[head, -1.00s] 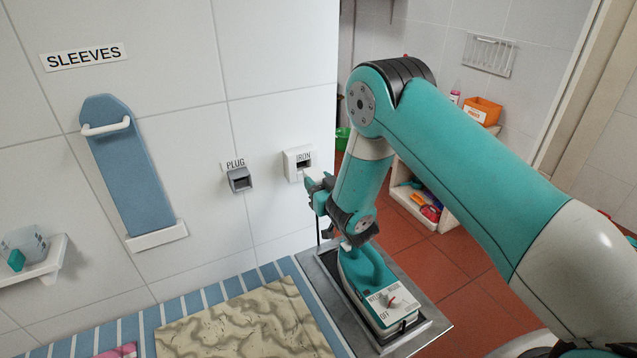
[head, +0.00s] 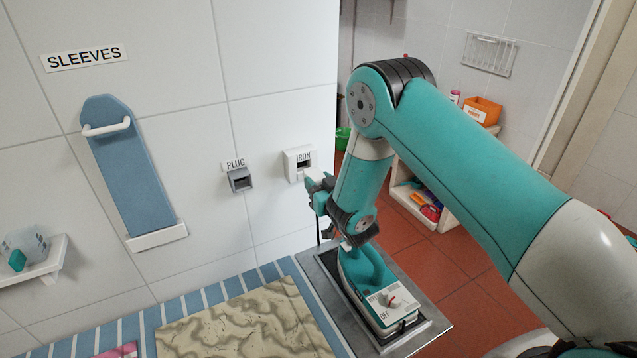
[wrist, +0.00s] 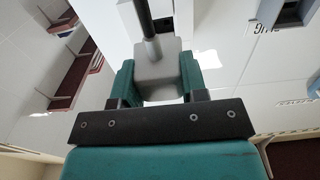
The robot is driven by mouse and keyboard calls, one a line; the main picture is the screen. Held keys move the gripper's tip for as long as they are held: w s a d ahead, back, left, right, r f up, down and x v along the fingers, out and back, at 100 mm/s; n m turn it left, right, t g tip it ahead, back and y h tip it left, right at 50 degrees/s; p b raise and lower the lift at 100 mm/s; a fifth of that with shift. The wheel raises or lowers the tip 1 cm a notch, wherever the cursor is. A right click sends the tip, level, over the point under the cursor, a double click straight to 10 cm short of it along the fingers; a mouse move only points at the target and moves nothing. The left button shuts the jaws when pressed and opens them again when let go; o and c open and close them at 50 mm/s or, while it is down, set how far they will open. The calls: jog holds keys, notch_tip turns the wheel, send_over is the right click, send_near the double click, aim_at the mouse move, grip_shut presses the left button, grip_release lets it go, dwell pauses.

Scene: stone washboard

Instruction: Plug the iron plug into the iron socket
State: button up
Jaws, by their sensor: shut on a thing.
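The iron socket (head: 298,160) is a white box on the tiled wall, labelled IRON, with a dark opening. My gripper (head: 316,184) is in front of it, just below and to the right of the opening in the head view. In the wrist view my gripper (wrist: 158,82) is shut on the light grey iron plug (wrist: 157,66), one teal finger on each side. A dark cord runs up from the plug across the white socket (wrist: 172,10) face. The plug's tip is hidden, so I cannot tell whether it touches the socket.
A grey holder (head: 240,179) labelled PLUG is on the wall left of the socket. A teal iron (head: 372,285) stands on a metal tray (head: 433,327) below. A marbled board (head: 240,325) lies on the striped surface. A blue sleeve board (head: 128,165) hangs at left.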

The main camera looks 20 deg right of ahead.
jog(key=shift+w+r+p, duration=0.1)
jog(key=shift+w+p, duration=0.1)
jog(key=shift+p, duration=0.6)
jog(key=shift+w+p, duration=0.1)
jog(key=shift+p, duration=0.5)
dwell(4.4)
jog(key=shift+f, duration=0.2)
